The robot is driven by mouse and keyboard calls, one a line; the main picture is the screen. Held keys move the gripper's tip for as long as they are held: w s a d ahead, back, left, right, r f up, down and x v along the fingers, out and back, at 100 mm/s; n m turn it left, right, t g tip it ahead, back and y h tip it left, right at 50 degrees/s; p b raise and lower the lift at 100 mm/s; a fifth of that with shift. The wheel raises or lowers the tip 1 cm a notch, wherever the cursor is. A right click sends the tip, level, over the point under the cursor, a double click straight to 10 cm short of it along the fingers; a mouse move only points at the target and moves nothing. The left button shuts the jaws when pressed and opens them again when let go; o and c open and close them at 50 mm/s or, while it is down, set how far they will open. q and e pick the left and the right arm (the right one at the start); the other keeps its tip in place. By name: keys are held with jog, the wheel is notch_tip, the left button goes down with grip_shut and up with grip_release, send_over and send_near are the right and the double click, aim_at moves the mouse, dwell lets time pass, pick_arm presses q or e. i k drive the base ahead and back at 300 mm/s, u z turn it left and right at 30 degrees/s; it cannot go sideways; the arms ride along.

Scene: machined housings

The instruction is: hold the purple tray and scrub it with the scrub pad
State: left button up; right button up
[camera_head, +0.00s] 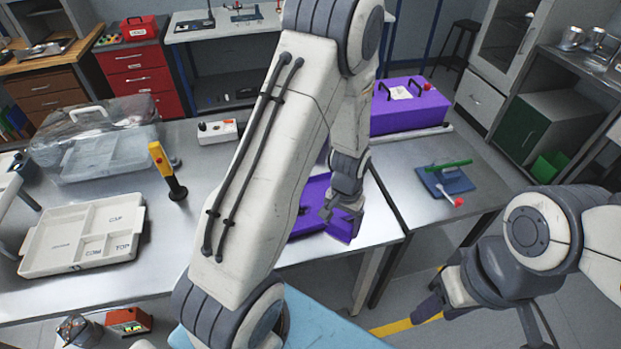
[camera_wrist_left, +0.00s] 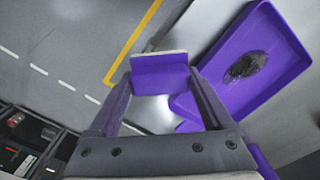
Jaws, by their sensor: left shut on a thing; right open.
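The purple tray (camera_head: 311,214) lies on the metal table, largely hidden behind my left arm in the head view. In the left wrist view the tray (camera_wrist_left: 217,93) shows a raised rim and a dark stain. My left gripper (camera_head: 340,213) is shut on a purple block (camera_wrist_left: 160,78) with a pale edge, near the table's front edge. My right gripper (camera_head: 433,307) is open and empty, low in front of the tables.
A white compartment tray (camera_head: 75,271), a yellow-handled tool (camera_head: 162,160) and a clear lidded case (camera_head: 86,115) stand at left. A purple case (camera_head: 415,122) and a blue mat (camera_head: 457,187) with a green bar (camera_head: 448,165) are on the right table.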

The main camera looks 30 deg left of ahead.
aim_at(313, 195)
jog(key=z, duration=1.65)
jog(key=i, duration=0.9)
jog(key=u, duration=3.15)
jog(key=i, duration=0.5)
jog(key=u, duration=0.05)
